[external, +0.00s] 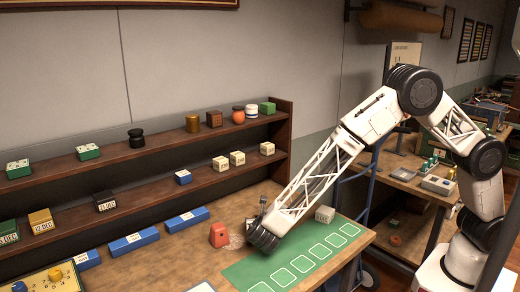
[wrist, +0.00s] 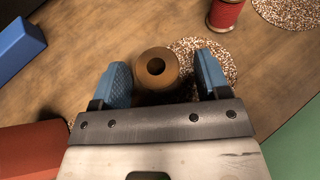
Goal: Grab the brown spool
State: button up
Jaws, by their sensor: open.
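The brown spool (wrist: 157,71) stands upright on the wooden table in the wrist view, its round top with a dark centre hole facing the camera. My gripper (wrist: 162,78) is open, with one blue finger on each side of the spool. The right finger looks a little apart from it. I cannot tell whether the left finger touches it. In the external view my gripper (external: 262,228) is low over the table at the left edge of the green mat, and the spool is hidden there.
A red spool (wrist: 226,14) stands on the far side. Speckled round mats (wrist: 215,50) lie beneath and beyond. A blue block (wrist: 18,45) is at the left. A red object (wrist: 30,150) is close at lower left. The green mat (external: 290,262) lies to the right. Shelves (external: 190,190) stand behind.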

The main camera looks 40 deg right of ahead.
jog(key=c, duration=1)
jog(key=shift+o, duration=0.2)
jog(key=shift+r, duration=0.15)
jog(key=shift+r, duration=0.8)
jog(key=shift+s+d+r, duration=0.15)
jog(key=shift+r, duration=0.75)
jog(key=s+d, duration=0.3)
jog(key=s, duration=0.1)
jog(key=s+d+r, duration=0.1)
jog(key=s+d, duration=0.2)
jog(key=d, duration=0.1)
jog(key=s+d, duration=0.3)
jog(key=s, duration=0.1)
jog(key=shift+s+d+r, duration=0.15)
jog(key=shift+s+r, duration=0.05)
jog(key=shift+s, duration=0.15)
